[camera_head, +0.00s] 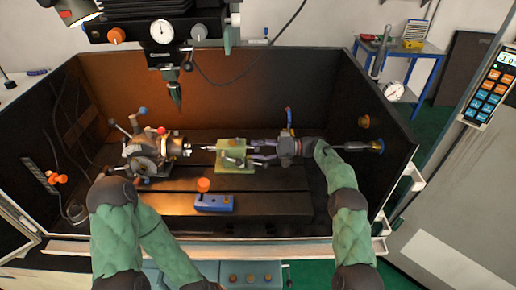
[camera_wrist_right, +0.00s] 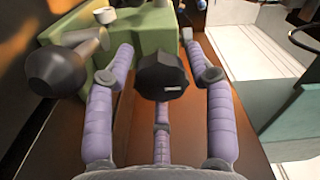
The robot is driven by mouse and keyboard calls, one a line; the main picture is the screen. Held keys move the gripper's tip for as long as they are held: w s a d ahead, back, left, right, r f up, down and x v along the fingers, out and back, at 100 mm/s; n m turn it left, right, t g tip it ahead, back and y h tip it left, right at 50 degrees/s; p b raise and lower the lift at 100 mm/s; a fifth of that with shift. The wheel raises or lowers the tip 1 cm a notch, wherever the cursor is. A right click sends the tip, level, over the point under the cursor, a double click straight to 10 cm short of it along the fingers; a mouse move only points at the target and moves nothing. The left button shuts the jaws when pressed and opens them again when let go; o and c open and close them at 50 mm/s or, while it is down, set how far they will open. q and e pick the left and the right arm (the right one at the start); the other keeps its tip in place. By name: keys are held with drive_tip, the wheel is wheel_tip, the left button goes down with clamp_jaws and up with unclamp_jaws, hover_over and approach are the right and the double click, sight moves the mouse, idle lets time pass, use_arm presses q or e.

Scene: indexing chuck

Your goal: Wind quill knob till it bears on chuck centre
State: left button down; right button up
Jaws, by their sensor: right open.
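The indexing chuck (camera_head: 155,153) stands at the left of the machine table. The green tailstock (camera_head: 232,149) stands to its right, with its thin pale quill tip (camera_head: 207,148) pointing left at the chuck. Whether the tip touches the chuck centre is too small to tell. The dark faceted quill knob (camera_wrist_right: 163,77) shows in the right wrist view, in front of the green tailstock body (camera_wrist_right: 145,27). My right gripper (camera_head: 264,151) is open, its purple fingers on either side of the knob, with visible gaps. My left arm shows, but its gripper is out of view.
A black-ended lever (camera_wrist_right: 58,72) sticks out beside the left finger in the wrist view. A blue block (camera_head: 214,203) with an orange knob lies on the table in front. Dark enclosure walls surround the table, and a machine head (camera_head: 165,32) hangs above.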

drive_tip(key=c, duration=0.9)
drive_tip(key=shift+m, duration=0.3)
